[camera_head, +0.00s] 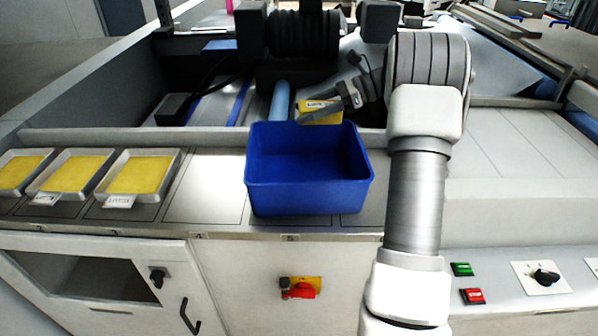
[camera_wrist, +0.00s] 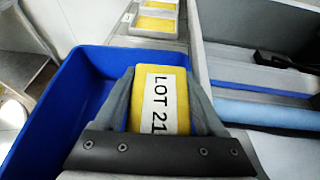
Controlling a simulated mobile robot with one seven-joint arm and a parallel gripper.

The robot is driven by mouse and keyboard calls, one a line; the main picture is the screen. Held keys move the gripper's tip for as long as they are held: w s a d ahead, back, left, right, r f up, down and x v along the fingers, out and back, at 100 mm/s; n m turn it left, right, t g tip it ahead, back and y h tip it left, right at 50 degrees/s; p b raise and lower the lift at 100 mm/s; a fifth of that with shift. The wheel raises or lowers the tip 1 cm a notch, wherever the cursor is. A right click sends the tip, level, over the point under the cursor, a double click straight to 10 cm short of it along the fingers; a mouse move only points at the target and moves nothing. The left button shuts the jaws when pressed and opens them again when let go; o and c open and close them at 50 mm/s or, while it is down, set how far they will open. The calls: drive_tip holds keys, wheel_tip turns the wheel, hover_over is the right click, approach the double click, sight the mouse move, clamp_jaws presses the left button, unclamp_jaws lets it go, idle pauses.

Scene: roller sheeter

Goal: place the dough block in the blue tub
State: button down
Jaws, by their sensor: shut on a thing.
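The dough block (camera_head: 321,112) is yellow with a white label and is held in my gripper (camera_head: 318,117). In the wrist view the block (camera_wrist: 160,100) sits between both fingers, and its label reads "LOT 21". The blue tub (camera_head: 310,195) stands open on the front counter and looks empty in the part I see. My gripper is shut on the block, which shows above the tub's back rim in the head view. In the wrist view the tub (camera_wrist: 50,115) lies left of and below the block. I cannot tell the exact height of the block over the tub.
Metal trays with yellow slabs (camera_head: 140,176) stand in a row on the counter to the left. A bare counter patch (camera_head: 208,190) lies between them and the tub. A light blue roller (camera_head: 280,100) lies behind the tub. Red and green buttons (camera_head: 472,296) are at front right.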

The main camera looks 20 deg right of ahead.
drive_tip(key=shift+w, duration=0.25)
drive_tip(key=shift+w+a, duration=0.1)
drive_tip(key=shift+a, duration=0.05)
drive_tip(key=b, duration=0.2)
hover_over(255, 171)
drive_tip(key=s+d, duration=0.2)
drive_tip(key=d, duration=0.1)
wheel_tip(255, 171, down, 7)
drive_tip(key=shift+w, duration=0.15)
drive_tip(key=shift+f, duration=2)
drive_tip(key=shift+f+b, duration=0.25)
drive_tip(key=shift+b, duration=0.05)
